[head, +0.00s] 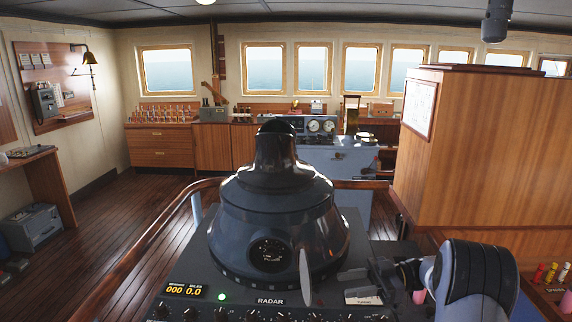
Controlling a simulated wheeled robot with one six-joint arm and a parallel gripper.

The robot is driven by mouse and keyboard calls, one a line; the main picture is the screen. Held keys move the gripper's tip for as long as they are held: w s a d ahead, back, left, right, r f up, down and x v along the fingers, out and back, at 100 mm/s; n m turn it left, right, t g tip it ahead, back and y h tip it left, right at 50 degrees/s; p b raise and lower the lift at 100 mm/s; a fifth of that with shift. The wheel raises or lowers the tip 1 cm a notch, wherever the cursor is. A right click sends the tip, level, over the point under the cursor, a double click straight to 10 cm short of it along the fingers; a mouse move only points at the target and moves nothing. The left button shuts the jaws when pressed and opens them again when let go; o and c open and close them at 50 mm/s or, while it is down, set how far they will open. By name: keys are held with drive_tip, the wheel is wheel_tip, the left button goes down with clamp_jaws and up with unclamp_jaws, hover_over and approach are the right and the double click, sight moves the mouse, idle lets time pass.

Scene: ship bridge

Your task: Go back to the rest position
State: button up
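My gripper (372,283) is at the lower right, over the right part of the dark radar console (190,306). It points left, towards the radar's domed hood (275,210), and looks apart from it. The fingers are small and dark against the console, so their opening is unclear. I see nothing held in them. My arm's blue-grey link fills the lower right corner and hides part of the console.
A wooden handrail (145,247) curves around the console's left side. A tall wooden cabinet (490,150) stands close on the right. Coloured flares or tubes (552,273) sit at the far right. Open plank floor (125,210) lies to the left.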

drive_tip(key=s+a+t+b, duration=0.1)
drive_tip(key=a, duration=0.6)
drive_tip(key=shift+s+a+m+b, duration=0.15)
drive_tip(key=shift+a+m+b, duration=0.05)
drive_tip(key=shift+m+b, duration=0.15)
